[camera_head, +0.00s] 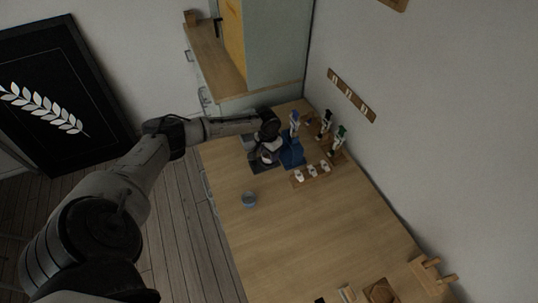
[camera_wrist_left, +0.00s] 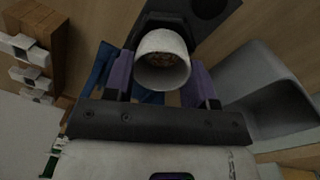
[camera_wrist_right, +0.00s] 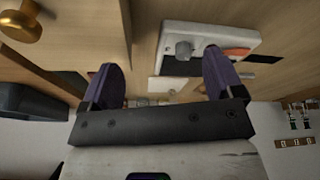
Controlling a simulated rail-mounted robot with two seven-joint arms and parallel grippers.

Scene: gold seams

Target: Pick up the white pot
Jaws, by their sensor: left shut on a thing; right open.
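The white pot (camera_wrist_left: 162,62) is a round white cup-like vessel with brown, grainy contents; in the left wrist view it sits between the purple fingers of my left gripper (camera_wrist_left: 160,88), which is shut on it. In the head view my left gripper (camera_head: 268,132) is at the far end of the wooden counter (camera_head: 275,225), with a white shape (camera_head: 270,147) just below it, partly hidden by the hand. My right gripper (camera_wrist_right: 163,85) is open and empty in the right wrist view. It is out of the head view.
A blue item (camera_head: 292,153) stands close right of the left hand, with dark-bodied, coloured-top items (camera_head: 326,121) beyond it. A wooden board with white pieces (camera_head: 312,171) lies nearer. The middle counter is clear.

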